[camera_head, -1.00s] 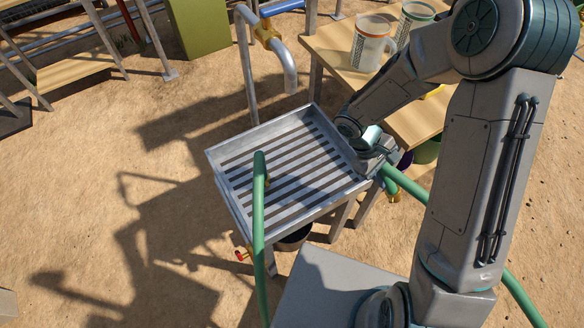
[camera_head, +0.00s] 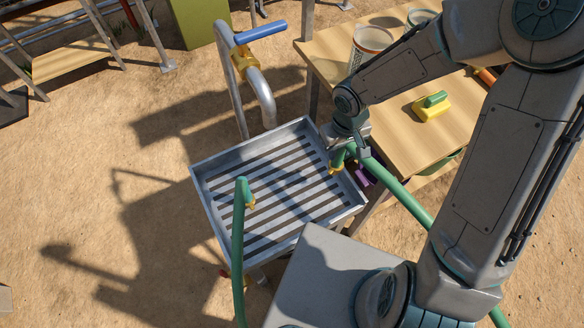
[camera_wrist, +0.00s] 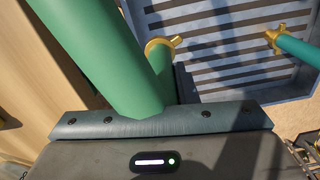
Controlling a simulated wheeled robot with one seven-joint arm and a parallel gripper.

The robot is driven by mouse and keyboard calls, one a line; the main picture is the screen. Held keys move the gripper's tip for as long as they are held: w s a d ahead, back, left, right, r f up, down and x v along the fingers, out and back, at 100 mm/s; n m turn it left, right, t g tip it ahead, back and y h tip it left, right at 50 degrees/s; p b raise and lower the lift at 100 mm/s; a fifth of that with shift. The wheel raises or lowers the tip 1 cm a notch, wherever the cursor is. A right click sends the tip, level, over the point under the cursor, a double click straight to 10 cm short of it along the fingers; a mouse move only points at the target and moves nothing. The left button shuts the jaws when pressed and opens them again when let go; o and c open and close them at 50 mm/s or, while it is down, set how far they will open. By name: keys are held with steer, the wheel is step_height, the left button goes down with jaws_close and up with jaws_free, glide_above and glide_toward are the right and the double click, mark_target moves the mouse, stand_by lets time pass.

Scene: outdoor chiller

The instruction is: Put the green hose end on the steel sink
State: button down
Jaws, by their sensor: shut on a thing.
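The steel sink (camera_head: 200,188) is a shallow slatted tray; its slats also show in the wrist view (camera_wrist: 225,50). My gripper (camera_head: 350,150) is at the sink's right edge, shut on a green hose. The held hose end (camera_head: 337,164) has a brass tip and points down over the sink's right side; I cannot tell if it touches. In the wrist view this green hose (camera_wrist: 95,45) crosses close in front of the gripper. A second green hose end (camera_head: 242,192), also brass-tipped, rises over the sink's left part.
A blue-handled tap (camera_head: 262,95) stands behind the sink. Sandy ground (camera_head: 100,180) on the left is open.

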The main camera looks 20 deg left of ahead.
steer(key=s+a+f+p, duration=0.1)
steer(key=a+f, duration=0.8)
steer(key=f, duration=0.1)
steer(key=shift+s+a, duration=0.25)
steer(key=shift+s, duration=0.05)
steer(key=c, duration=1.1)
jaws_free()
steer(key=shift+c, duration=0.2)
